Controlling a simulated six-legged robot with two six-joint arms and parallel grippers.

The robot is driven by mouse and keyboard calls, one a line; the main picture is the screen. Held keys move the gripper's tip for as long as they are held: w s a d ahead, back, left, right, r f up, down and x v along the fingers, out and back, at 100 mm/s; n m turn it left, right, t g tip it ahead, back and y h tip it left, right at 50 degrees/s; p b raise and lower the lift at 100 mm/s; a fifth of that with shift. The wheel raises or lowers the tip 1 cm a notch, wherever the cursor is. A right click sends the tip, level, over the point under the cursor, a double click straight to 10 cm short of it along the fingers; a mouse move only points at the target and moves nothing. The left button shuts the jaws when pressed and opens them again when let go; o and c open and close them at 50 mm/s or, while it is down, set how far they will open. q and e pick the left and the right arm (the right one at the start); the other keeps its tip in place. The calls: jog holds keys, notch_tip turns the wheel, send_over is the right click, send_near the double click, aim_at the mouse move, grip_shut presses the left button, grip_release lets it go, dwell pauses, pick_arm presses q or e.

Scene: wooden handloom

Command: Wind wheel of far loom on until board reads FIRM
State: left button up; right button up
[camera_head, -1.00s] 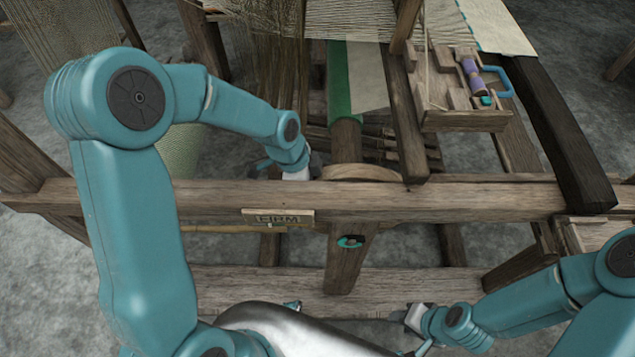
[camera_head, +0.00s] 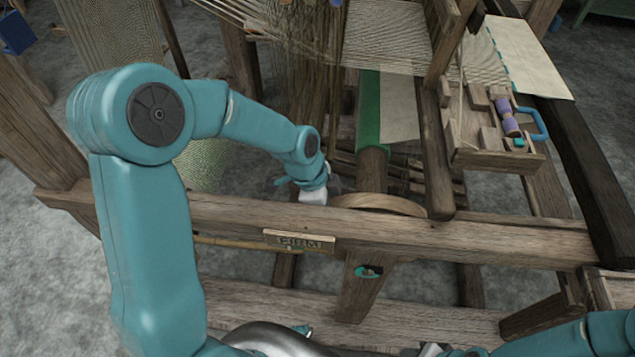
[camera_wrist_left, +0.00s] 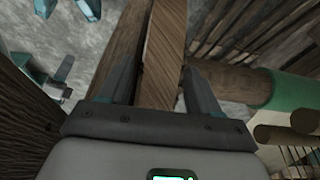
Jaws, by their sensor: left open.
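The wooden wheel (camera_head: 382,203) shows as a curved rim behind the loom's front beam. My left gripper (camera_head: 313,197) is at the rim's left end. In the left wrist view its open fingers (camera_wrist_left: 160,85) stand on both sides of the wooden rim (camera_wrist_left: 166,40), with a gap visible on the right side. A small wooden board (camera_head: 299,241) on the front beam carries dark lettering that looks like FIRM, small and slightly blurred. My right gripper (camera_head: 435,349) is at the bottom edge, mostly cut off.
The front beam (camera_head: 480,239) crosses below the wheel. A green-wrapped roller (camera_head: 369,110) lies behind it. A wooden tray (camera_head: 497,158) with a purple spool (camera_head: 507,118) and a blue handle stands at the right. Dark rails and hanging threads (camera_head: 310,80) surround the arm.

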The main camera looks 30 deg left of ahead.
pick_arm(q)
jog(key=p+v, duration=0.1)
jog(key=v, duration=1.3)
